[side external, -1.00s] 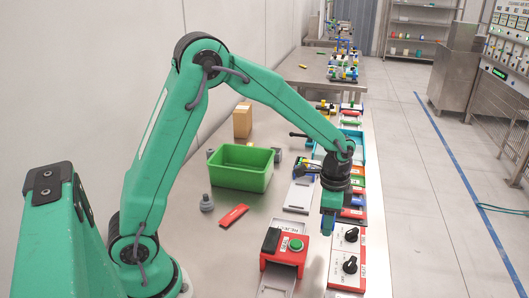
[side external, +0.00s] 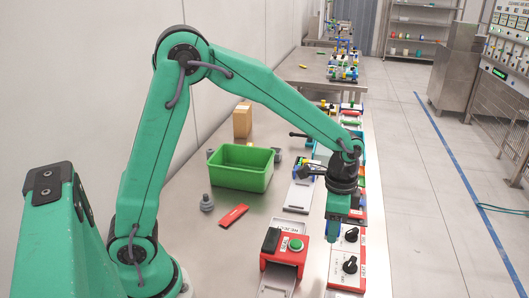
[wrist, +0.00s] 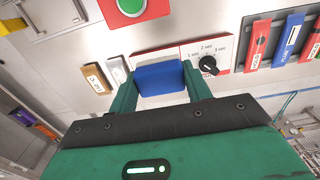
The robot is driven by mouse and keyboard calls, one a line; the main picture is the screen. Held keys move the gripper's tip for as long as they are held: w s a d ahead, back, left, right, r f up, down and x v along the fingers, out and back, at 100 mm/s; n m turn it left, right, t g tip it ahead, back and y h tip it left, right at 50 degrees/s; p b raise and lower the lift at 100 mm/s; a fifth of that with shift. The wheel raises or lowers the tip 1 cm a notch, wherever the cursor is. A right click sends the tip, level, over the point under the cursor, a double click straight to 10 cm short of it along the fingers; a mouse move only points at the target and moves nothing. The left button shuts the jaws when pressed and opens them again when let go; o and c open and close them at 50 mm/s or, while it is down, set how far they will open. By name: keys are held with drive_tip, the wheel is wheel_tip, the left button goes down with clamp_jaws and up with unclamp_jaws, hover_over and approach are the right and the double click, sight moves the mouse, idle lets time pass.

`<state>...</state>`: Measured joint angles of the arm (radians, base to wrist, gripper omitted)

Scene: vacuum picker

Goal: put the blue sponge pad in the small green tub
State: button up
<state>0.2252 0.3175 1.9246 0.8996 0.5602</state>
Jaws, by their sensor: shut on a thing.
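The blue sponge pad (wrist: 160,78) is held between the two green fingers of my gripper (wrist: 160,90) in the wrist view. In the side view my gripper (side external: 334,232) points down above the right part of the bench, with a bit of blue at its tip. The green tub (side external: 238,181) stands open on the bench, left of my gripper and farther back. I see no contents in it, but part of its floor is hidden by the front wall.
A red box with a green button (side external: 285,250) is left of my gripper. A white-and-red panel with black knobs (side external: 349,264) lies below it. A grey weight (side external: 206,203) and a red block (side external: 233,215) lie before the tub. A brown box (side external: 242,121) stands behind it.

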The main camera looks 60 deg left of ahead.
drive_tip(key=shift+a, duration=0.1)
drive_tip(key=w+a+n, duration=0.3)
drive_tip(key=a+n, duration=0.2)
drive_tip(key=a, duration=0.6)
drive_tip(key=n, duration=1.3)
approach(240, 174)
drive_tip(key=w+a+f, duration=0.2)
drive_tip(key=a+f, duration=0.1)
drive_tip(key=a, duration=0.2)
drive_tip(key=shift+s+d+f, duration=0.1)
drive_tip(key=shift+d+f, duration=0.05)
drive_tip(key=shift+f, duration=2.35)
drive_tip(key=shift+d+f, duration=0.1)
drive_tip(key=shift+f, duration=2.35)
drive_tip(key=shift+f, duration=0.1)
drive_tip(key=o, duration=0.9)
drive_tip(key=shift+o, duration=0.2)
